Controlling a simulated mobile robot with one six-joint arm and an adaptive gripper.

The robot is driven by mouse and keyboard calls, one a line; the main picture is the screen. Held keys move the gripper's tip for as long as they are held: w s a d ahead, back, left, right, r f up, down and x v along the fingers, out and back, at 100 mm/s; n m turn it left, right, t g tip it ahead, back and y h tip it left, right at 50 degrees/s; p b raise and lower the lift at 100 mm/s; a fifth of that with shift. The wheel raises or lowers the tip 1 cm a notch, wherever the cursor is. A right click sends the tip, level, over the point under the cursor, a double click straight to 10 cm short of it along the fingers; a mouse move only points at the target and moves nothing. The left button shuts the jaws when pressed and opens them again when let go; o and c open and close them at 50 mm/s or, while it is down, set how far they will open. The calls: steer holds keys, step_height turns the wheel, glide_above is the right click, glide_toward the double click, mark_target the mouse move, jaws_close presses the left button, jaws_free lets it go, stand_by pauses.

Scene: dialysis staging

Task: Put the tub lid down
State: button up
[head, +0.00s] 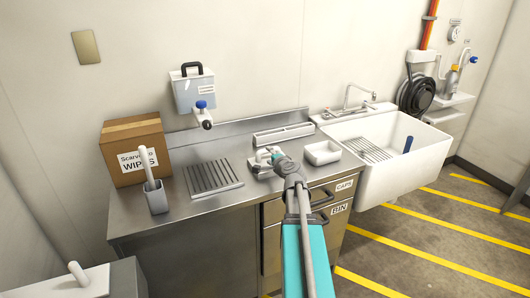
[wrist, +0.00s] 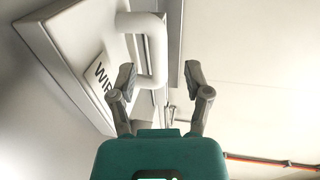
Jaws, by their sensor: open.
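The tub lid (wrist: 85,50) is a pale, flat piece with a grey edge, a raised white handle (wrist: 158,58) and a label partly reading "WIP". In the head view the lid (head: 257,168) is small and partly hidden by my gripper (head: 275,157), over the steel counter's right half. In the wrist view my gripper (wrist: 160,80) is open, with its two fingers apart. The handle shows between and beyond the fingertips, nearer the left one. I cannot tell whether a finger touches it. An open white tub (head: 322,153) stands on the counter to the right of my gripper.
The steel counter (head: 205,210) also holds a cardboard wipes box (head: 135,152), a grey holder with a white handle (head: 155,196) and a slotted drain plate (head: 213,178). A white sink (head: 388,160) is at the right. Drawers marked CAPS and BIN are below.

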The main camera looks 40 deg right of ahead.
steer(key=shift+p+v, duration=0.45)
steer(key=shift+v, duration=2.5)
steer(key=shift+a, duration=0.1)
